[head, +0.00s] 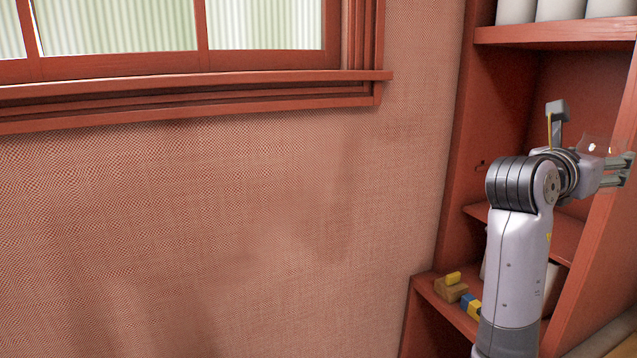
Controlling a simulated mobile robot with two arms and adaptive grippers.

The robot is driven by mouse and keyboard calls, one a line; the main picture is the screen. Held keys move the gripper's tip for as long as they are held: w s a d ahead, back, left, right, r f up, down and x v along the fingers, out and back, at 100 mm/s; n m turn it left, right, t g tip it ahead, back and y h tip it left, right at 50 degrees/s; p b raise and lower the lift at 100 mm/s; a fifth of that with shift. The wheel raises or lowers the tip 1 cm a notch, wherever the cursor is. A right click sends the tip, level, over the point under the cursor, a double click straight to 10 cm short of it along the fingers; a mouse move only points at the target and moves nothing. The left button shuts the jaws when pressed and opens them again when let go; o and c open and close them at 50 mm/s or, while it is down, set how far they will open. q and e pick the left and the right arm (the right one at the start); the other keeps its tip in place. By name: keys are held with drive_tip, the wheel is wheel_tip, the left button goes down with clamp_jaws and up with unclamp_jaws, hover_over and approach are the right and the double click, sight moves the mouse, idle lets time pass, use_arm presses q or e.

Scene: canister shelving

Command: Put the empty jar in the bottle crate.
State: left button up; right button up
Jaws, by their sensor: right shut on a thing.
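My right gripper (624,169) is at the right edge of the view, in front of the red shelving, with its fingers pointing right. It is shut on a clear, see-through thing, which looks like the empty jar (598,143). Only faint glints of the jar show above and behind the fingers, so its full outline and tilt are hard to tell. The bottle crate is not in view. My left gripper is not in view.
A red shelf unit (481,110) stands at the right, close around my right arm. White canisters (560,9) stand on its top shelf. Small wooden blocks (452,287) lie on a low shelf. A window (120,25) is in the bare wall at left.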

drive_tip(key=s+d+r+m+g+h, duration=0.2)
drive_tip(key=s+d+r+m+g, duration=0.4)
drive_tip(key=s+d+r, duration=0.6)
drive_tip(key=w+a+f+n+t+y, duration=0.35)
drive_tip(key=a+f, duration=0.25)
drive_tip(key=f, duration=0.4)
drive_tip(key=w+a+f+n+t+y, duration=0.2)
drive_tip(key=a+f+n+t, duration=0.35)
drive_tip(key=f, duration=0.45)
drive_tip(key=w+a+f+n+t+y, duration=0.35)
drive_tip(key=a+f, duration=0.35)
drive_tip(key=f, duration=0.3)
drive_tip(key=s+a+f+n+t+y, duration=0.1)
drive_tip(key=s+a+f+n+y, duration=0.2)
drive_tip(key=s+a+f, duration=0.5)
drive_tip(key=s+a+f+n+t+y+b, duration=0.1)
drive_tip(key=s+a+f+n+t+y, duration=0.1)
drive_tip(key=s+a+f+y, duration=0.3)
drive_tip(key=shift+s+a+f+n+y, duration=0.45)
drive_tip(key=shift+s+a+f, duration=1.55)
drive_tip(key=shift+a+f, duration=1.15)
